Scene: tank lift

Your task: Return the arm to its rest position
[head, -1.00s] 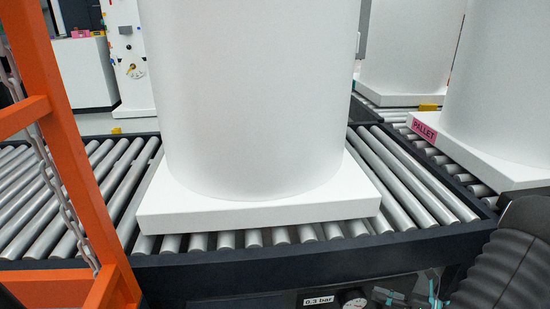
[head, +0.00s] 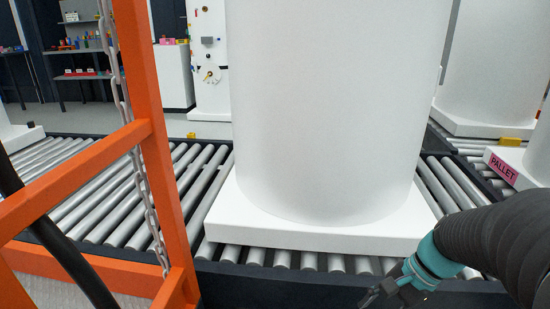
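My gripper (head: 384,292) is at the lower right of the head view, at the end of my black ribbed arm, past a teal wrist joint. It is small, dark and partly cut off by the bottom edge, so its fingers cannot be made out. No held object shows. It appears in front of the roller conveyor's near edge. A large white tank (head: 325,110) stands upright on a white square base (head: 318,235) on the rollers, behind and left of the gripper. The gap between gripper and base cannot be judged.
An orange frame (head: 150,140) with a hanging chain (head: 130,125) stands close on the left. The roller conveyor (head: 110,215) runs across the view. More white tanks (head: 495,70) stand at the right, one base labelled PALLET (head: 513,173). Shelves (head: 85,50) stand at the back left.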

